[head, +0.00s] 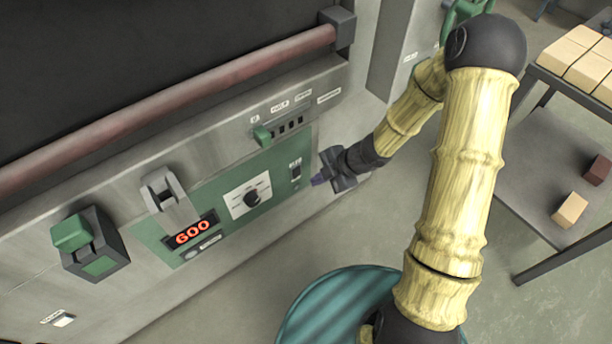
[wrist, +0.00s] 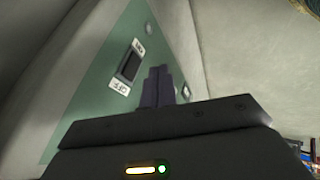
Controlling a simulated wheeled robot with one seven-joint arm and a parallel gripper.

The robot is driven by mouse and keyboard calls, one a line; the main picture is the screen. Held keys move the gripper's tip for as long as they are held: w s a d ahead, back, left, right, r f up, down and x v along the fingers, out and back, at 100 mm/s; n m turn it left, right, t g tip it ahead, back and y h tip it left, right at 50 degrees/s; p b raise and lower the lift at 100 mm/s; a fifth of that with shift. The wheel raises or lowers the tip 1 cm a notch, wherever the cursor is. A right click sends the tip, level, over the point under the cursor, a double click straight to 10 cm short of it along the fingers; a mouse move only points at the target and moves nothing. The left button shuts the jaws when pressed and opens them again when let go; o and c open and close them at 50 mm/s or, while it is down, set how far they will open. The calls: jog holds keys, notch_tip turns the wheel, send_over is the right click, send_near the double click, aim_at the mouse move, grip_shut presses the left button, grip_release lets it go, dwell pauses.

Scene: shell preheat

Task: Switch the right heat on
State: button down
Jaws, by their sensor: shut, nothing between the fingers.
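My gripper (head: 318,181) is shut and empty, close to the front panel of the grey machine at the right end of its green plate (head: 219,212). In the wrist view the shut fingers (wrist: 158,84) point at the panel. I cannot see contact.
A long bar (head: 190,97) runs above. A table with blocks (head: 575,48) stands right.

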jog(key=p+v, duration=0.3)
jog(key=v, duration=0.4)
jog(key=shift+r, duration=0.35)
jog(key=shift+s+d, duration=0.1)
jog(key=d+r+m+t+h, duration=0.3)
jog(key=d+r+m+h, duration=0.4)
jog(key=m, duration=0.5)
jog(key=s+r+m+g, duration=0.1)
jog(key=s+r+m, duration=0.2)
jog(key=s+m, duration=0.2)
jog(key=s+d+r+m+g, duration=0.1)
jog(key=s+r+m, duration=0.2)
jog(key=s+m, duration=0.2)
jog(key=shift+s+d+m, duration=0.15)
jog(key=shift+s+m, duration=0.05)
jog(key=shift+m, duration=0.9)
